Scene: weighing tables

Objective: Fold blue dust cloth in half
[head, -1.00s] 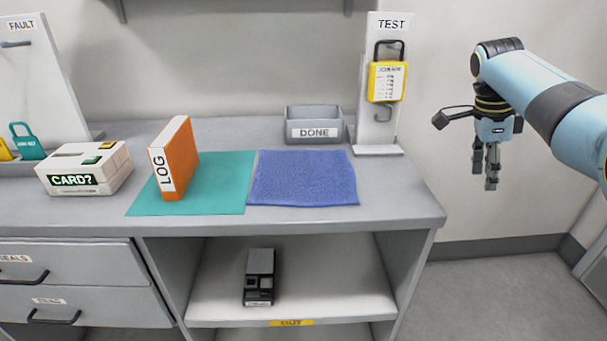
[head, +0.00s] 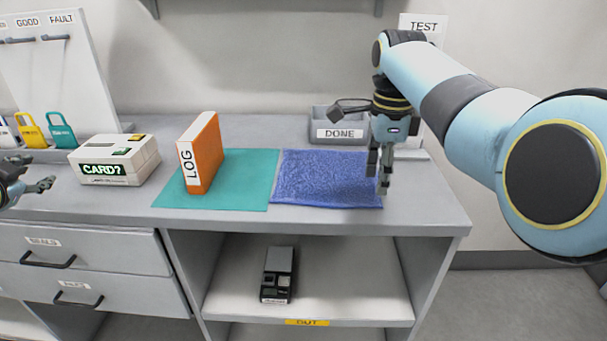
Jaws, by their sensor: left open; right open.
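The blue dust cloth (head: 318,178) lies flat and spread out on the grey table top, right of a teal mat. My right gripper (head: 378,184) is open and points down over the cloth's right edge. Its fingertips overlap that edge in the picture; I cannot tell whether they touch the cloth. My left gripper (head: 38,186) is open and empty at the far left edge, in front of the table, far from the cloth.
An orange LOG binder (head: 207,153) stands on the teal mat (head: 246,180). A grey DONE tray (head: 322,126) sits behind the cloth. A white CARD? box (head: 118,160) stands at the left. The TEST stand (head: 420,28) is mostly hidden behind my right arm.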

